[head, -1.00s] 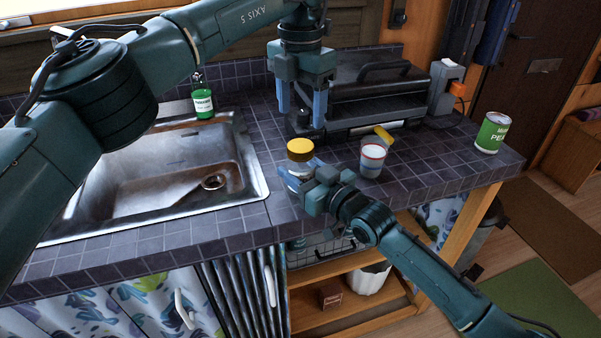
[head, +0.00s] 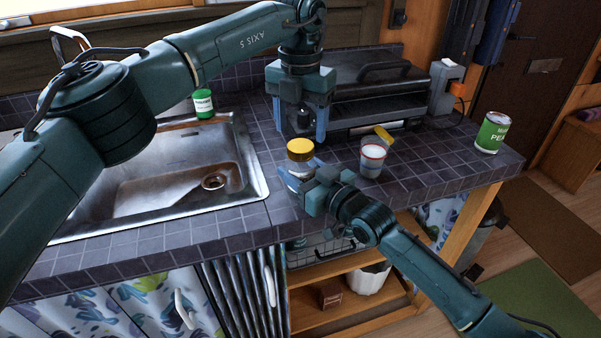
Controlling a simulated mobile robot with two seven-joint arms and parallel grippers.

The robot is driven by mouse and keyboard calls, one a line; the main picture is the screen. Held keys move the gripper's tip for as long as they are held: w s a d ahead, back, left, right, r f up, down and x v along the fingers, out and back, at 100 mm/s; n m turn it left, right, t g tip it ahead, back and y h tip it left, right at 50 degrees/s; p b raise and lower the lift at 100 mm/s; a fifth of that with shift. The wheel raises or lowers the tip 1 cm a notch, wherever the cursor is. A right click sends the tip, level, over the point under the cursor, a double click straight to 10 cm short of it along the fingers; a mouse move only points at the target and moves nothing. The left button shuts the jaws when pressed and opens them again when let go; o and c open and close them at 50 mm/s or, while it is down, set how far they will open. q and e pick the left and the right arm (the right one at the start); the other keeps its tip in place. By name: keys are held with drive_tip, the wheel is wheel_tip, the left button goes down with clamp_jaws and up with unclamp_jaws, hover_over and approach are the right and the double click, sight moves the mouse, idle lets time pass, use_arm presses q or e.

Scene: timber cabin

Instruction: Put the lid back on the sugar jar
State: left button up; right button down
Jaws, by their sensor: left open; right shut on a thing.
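The sugar jar (head: 299,168) is a pale jar standing upright on the tiled counter near its front edge. Its yellow lid (head: 300,147) sits on top of it and looks level; whether it is fully seated I cannot tell. My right gripper (head: 306,187) is shut on the jar's body from the front right and hides its lower part. My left gripper (head: 300,132) points down with its fingers open and empty, just above and behind the lid; it appears apart from the lid.
A green can (head: 492,132) is at the right end. A dark toaster-like appliance (head: 380,95) stands behind.

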sight(300, 145)
use_arm(q)
drive_tip(key=shift+f, duration=1.9)
drive_tip(key=shift+c, duration=0.2)
drive_tip(key=c, duration=0.9)
drive_tip(key=o, duration=1.1)
wheel_tip(300, 145, up, 12)
drive_tip(key=shift+r, duration=0.1)
use_arm(e)
drive_tip(key=c, duration=0.5)
unclamp_jaws()
